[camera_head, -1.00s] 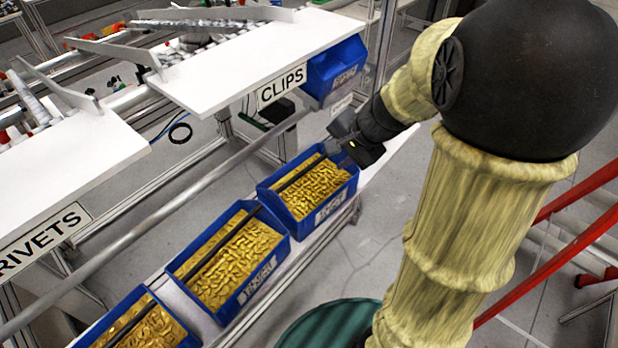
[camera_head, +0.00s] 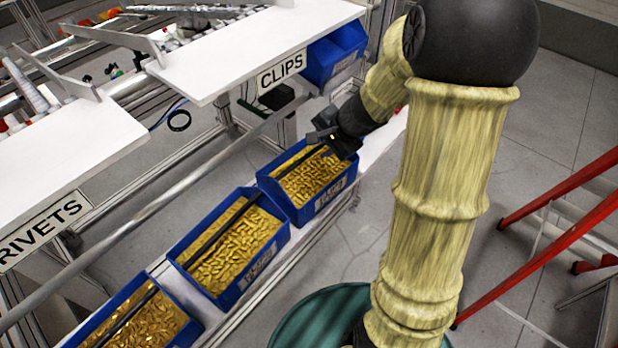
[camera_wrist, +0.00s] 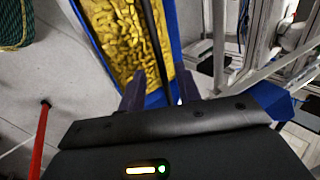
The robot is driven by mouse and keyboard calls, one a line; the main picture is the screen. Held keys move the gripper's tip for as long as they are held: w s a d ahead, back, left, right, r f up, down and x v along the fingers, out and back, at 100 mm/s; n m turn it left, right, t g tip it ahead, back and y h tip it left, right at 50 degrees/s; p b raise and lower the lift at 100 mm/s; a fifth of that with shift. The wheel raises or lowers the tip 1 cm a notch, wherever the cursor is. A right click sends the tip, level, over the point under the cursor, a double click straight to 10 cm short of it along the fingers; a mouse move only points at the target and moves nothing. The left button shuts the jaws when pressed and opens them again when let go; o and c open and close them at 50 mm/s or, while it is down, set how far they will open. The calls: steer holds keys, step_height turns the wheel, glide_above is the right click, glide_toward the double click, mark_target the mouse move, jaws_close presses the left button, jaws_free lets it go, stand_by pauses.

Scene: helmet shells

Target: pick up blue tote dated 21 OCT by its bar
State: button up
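Three blue totes filled with gold pieces stand in a row, each with a dark bar across its top: a far tote (camera_head: 330,201), a middle tote (camera_head: 262,268) and a near tote (camera_head: 118,298). Their labels are too small to read, so I cannot tell which is dated 21 OCT. My gripper (camera_head: 322,137) is over the far end of the far tote. In the wrist view my gripper (camera_wrist: 160,90) is open, with one finger on each side of the dark bar (camera_wrist: 154,45). I cannot tell whether the fingers are level with the bar or above it.
Another blue tote (camera_head: 332,55) sits beside the white CLIPS shelf (camera_head: 235,62). The white RIVETS shelf (camera_head: 70,150) is at left. A long metal rail (camera_head: 150,218) runs behind the totes. A red frame (camera_head: 560,190) stands at right. Grey floor is open between.

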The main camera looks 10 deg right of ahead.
mark_target(309, 154)
steer(key=x, duration=0.4)
steer(key=shift+f, duration=0.1)
steer(key=shift+d+b+x, duration=0.2)
steer(key=shift+x, duration=1.1)
steer(key=shift+d+b+x, duration=0.2)
steer(key=shift+d+x, duration=0.05)
steer(key=shift+x, duration=1.05)
jaws_close()
